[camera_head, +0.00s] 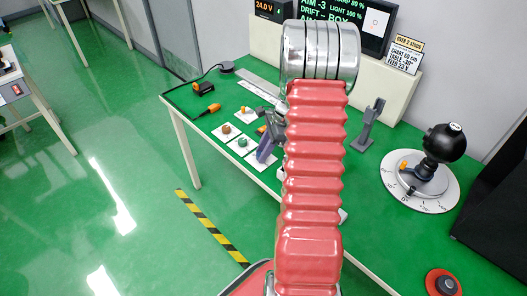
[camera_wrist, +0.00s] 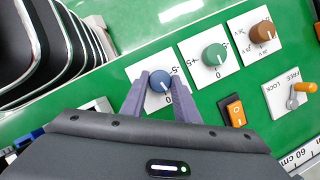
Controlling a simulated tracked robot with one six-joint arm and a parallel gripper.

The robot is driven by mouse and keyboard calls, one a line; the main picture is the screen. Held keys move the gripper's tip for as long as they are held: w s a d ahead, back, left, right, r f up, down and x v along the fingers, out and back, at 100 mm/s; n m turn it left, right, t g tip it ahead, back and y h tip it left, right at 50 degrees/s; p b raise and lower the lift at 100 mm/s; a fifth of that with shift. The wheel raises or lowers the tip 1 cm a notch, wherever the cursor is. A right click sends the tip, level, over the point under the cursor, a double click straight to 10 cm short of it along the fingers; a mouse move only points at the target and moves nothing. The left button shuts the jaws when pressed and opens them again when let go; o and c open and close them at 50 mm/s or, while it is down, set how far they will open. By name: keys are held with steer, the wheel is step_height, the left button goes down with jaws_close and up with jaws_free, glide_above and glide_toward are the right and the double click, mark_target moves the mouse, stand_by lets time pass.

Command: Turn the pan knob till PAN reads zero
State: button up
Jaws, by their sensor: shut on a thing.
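A blue knob (camera_wrist: 159,81) with a white pointer line sits on a white plate marked with a 0 and a 5. My gripper (camera_wrist: 161,76) is shut on this knob, one finger on each side. In the head view my gripper (camera_head: 268,138) is at the table's left part, partly behind my arm, and hides the blue knob there. A green knob (camera_wrist: 214,54) and a brown knob (camera_wrist: 262,32) stand on plates to its right. A black ball-shaped camera (camera_head: 444,142) stands on a white round dial (camera_head: 432,201). The screen (camera_head: 345,18) is partly hidden; no PAN reading is legible.
An orange rocker switch (camera_wrist: 235,110) and a FREE/LOCK lever (camera_wrist: 299,90) are close to the knobs. A grey stand (camera_head: 368,126) is right of my arm. The floor at left is open.

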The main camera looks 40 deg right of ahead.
steer(key=n+g, duration=0.1)
steer(key=n, duration=0.1)
steer(key=n+g, duration=0.1)
steer(key=n, duration=0.4)
steer(key=shift+w+d+g+y, duration=0.1)
steer(key=shift+w+g+y, duration=0.2)
steer(key=shift+w+g, duration=0.1)
steer(key=n+g, duration=0.1)
steer(key=n, duration=0.2)
steer(key=n+g, duration=0.1)
steer(key=n, duration=0.2)
steer(key=shift+w+n+h, duration=0.15)
steer(key=shift+n+h, duration=0.15)
steer(key=shift+h, duration=0.1)
steer(key=o, duration=1.1)
steer(key=shift+c, duration=0.2)
steer(key=v, duration=1.3)
steer(key=shift+w+r, duration=0.2)
steer(key=shift+r, duration=0.1)
